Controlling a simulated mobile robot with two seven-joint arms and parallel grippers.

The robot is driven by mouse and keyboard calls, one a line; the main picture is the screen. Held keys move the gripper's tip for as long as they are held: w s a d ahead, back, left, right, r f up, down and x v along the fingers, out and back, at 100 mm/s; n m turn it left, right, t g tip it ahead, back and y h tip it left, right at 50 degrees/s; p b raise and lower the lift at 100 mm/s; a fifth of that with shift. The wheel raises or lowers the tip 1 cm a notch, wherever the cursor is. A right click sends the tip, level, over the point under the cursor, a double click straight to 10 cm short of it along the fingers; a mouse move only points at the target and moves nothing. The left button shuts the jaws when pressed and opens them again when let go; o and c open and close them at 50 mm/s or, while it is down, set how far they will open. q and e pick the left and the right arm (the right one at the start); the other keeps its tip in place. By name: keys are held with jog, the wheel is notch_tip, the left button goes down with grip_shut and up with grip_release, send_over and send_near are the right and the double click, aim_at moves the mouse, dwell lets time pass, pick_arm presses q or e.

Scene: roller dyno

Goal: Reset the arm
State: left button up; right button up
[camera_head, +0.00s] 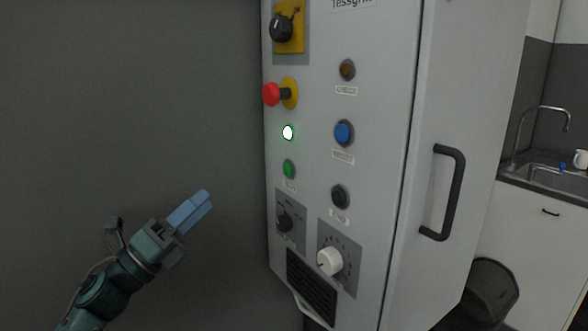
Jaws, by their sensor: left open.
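My left gripper (190,212) comes in from the lower left on its teal arm. Its two blue fingers point up and to the right. They look close together from this angle, are open, and hold nothing. The gripper is left of the grey control cabinet (390,60), apart from its panel in the picture. My right gripper is not in view.
The panel has a red mushroom button (271,94), a lit green-white lamp (288,132), a green button (289,169), a blue button (344,133), a black button (340,196) and a white dial (330,262). A black handle (455,193) protrudes at right. A sink (555,178) stands beyond.

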pick_arm(q)
jog(key=s+f+n+t+y, duration=0.1)
jog(key=s+f+n+y, duration=0.25)
jog(key=f+n, duration=0.4)
jog(key=s+f+n+y, duration=0.2)
jog(key=f+n+y, duration=0.2)
jog(key=f+n, duration=0.35)
jog(key=s+f+n+t+y, duration=0.1)
jog(key=s+f+n+y, duration=0.1)
jog(key=f+n+y, duration=0.4)
jog(key=s+d+f+n+g+p, duration=0.1)
jog(key=s+d+f+n+g, duration=0.1)
jog(key=s+f+n+g, duration=0.5)
jog(key=s+f+n, duration=0.5)
jog(key=s+f, duration=0.5)
jog(key=shift+s+f+y, duration=0.15)
jog(key=shift+f+y, duration=0.1)
jog(key=shift+y, duration=0.1)
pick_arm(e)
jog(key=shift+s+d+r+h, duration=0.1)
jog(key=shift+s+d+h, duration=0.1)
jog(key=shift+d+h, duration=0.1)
pick_arm(q)
jog(key=shift+d, duration=0.1)
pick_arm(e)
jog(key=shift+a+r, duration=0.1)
